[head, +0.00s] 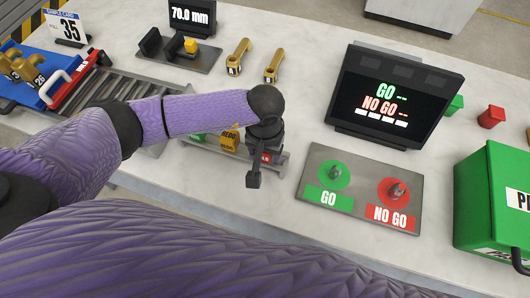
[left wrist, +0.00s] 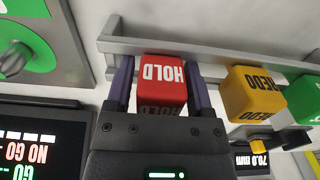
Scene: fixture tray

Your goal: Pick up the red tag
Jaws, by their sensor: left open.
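The red tag (left wrist: 162,82), a block lettered HOLD, sits at the end of a grey fixture tray (left wrist: 230,62). In the left wrist view my left gripper (left wrist: 160,72) is open, with one dark finger on each side of the red tag. I cannot tell whether either finger touches it. In the head view my left gripper (head: 258,172) points down at the tray, and only a small part of the red tag (head: 266,158) shows behind it. My right gripper is not in view.
A yellow REDO block (left wrist: 250,92) and a green block (left wrist: 304,98) stand in the same tray. A panel with GO and NO GO buttons (head: 335,200) lies to the right, with a dark display (head: 390,95) behind it. A green box (head: 490,200) stands far right.

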